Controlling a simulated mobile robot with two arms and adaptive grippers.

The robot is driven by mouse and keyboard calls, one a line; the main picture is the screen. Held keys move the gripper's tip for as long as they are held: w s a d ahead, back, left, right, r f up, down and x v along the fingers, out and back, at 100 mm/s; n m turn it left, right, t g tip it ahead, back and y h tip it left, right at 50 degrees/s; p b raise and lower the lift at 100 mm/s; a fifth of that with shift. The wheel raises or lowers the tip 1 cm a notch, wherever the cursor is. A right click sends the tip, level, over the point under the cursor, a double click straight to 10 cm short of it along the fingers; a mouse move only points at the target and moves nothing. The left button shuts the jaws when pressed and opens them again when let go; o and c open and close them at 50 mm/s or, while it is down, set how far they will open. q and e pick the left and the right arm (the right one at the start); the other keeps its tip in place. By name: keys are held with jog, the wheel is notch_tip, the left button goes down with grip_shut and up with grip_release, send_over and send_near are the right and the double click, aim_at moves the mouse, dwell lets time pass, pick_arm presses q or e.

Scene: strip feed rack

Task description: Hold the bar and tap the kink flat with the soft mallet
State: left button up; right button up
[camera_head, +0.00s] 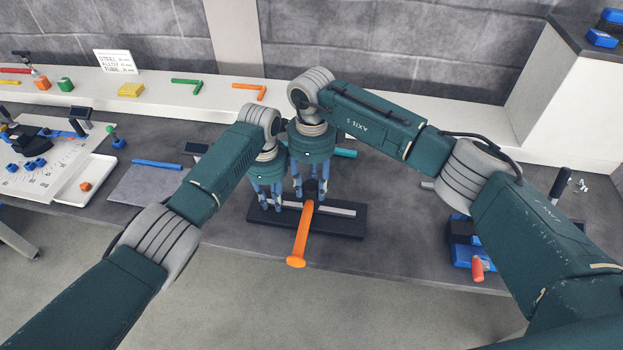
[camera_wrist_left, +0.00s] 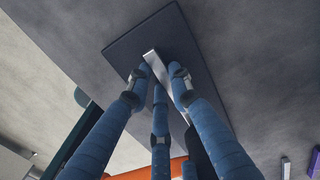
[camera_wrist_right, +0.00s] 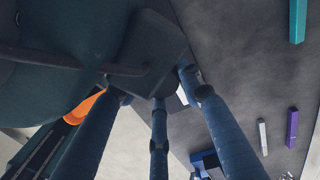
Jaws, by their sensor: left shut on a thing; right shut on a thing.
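The bar (camera_head: 340,211) is a thin silver strip lying along a black block (camera_head: 350,228) on the bench. My left gripper (camera_head: 268,205) is shut on the bar's left end. The left wrist view shows the bar (camera_wrist_left: 157,68) between its blue fingers. My right gripper (camera_head: 312,194) is shut on the soft mallet, just right of the left gripper. The mallet's orange handle (camera_head: 302,232) points toward the front edge; its dark head is mostly hidden by the fingers, above the bar. I cannot make out the kink. The handle also shows in the right wrist view (camera_wrist_right: 84,107).
A grey mat with a blue strip (camera_head: 157,163) lies to the left, beside a white tray (camera_head: 92,182). A blue device with a red handle (camera_head: 477,268) stands at the right. Several coloured parts sit on the back ledge. The bench front edge is close to the block.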

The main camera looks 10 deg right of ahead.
pick_arm(q)
jog(key=shift+o, duration=0.2)
pick_arm(e)
jog(key=shift+f, duration=0.6)
jog(key=shift+r, duration=0.15)
pick_arm(q)
jog(key=shift+c, duration=0.2)
pick_arm(e)
jog(key=shift+r, duration=2.25)
jog(key=shift+r, duration=0.1)
jog(key=shift+r, duration=2.45)
pick_arm(q)
jog(key=o, duration=0.6)
jog(key=shift+r, duration=0.15)
